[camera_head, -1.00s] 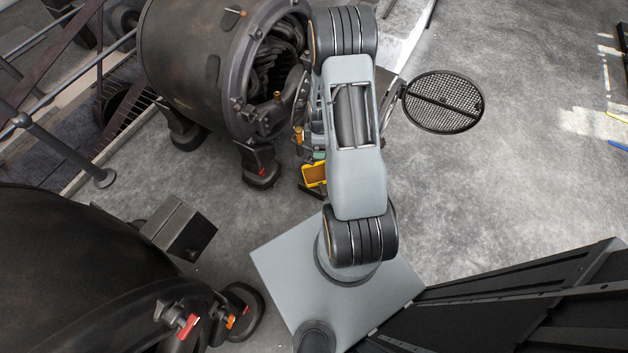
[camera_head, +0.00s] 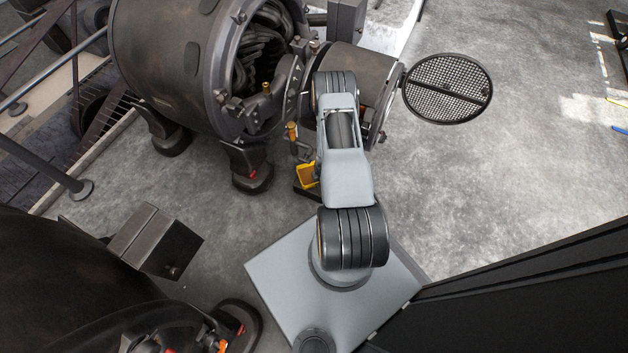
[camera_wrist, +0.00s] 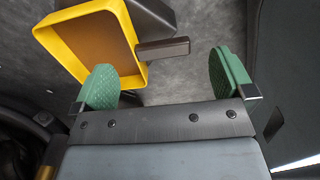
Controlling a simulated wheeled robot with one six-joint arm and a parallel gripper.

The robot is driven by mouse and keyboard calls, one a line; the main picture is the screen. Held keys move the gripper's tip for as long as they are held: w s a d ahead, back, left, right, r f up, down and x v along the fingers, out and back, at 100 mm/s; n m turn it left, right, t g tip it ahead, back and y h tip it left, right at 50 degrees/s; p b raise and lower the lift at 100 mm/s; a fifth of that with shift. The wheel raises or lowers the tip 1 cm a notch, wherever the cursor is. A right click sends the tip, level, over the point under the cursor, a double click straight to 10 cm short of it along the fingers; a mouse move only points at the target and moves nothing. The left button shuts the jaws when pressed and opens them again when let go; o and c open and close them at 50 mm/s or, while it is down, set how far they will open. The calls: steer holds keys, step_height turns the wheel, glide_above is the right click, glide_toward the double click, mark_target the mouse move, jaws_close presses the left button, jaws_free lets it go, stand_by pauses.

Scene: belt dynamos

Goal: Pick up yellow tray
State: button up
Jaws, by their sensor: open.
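The yellow tray (camera_wrist: 94,44) has a yellow rim and a brown inside. In the wrist view it lies at the upper left, and a short dark bar-shaped handle (camera_wrist: 163,48) juts from its right side. My gripper (camera_wrist: 168,82) is open, with its two green fingertips wide apart and nothing held between them. The handle's end lies just ahead of the gap between the fingers; I cannot tell the height difference. In the head view the tray (camera_head: 307,175) is partly hidden behind my arm, beside the dynamo's foot. My gripper is hidden there.
A large dark dynamo (camera_head: 178,65) stands at the upper left, with a round mesh cover (camera_head: 447,88) to its right. Another dark machine (camera_head: 60,280) fills the lower left. A black panel (camera_head: 530,280) stands at the lower right. The grey floor (camera_head: 500,170) on the right is clear.

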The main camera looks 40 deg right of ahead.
steer(key=shift+w+a+f+b, duration=0.1)
steer(key=shift+f+b, duration=0.75)
steer(key=shift+f, duration=0.7)
steer(key=shift+a+f+b, duration=0.1)
steer(key=shift+f+b, duration=0.75)
steer(key=shift+f, duration=0.7)
steer(key=shift+r, duration=0.1)
steer(key=c, duration=1.2)
steer(key=shift+o, duration=0.2)
steer(key=shift+r, duration=0.15)
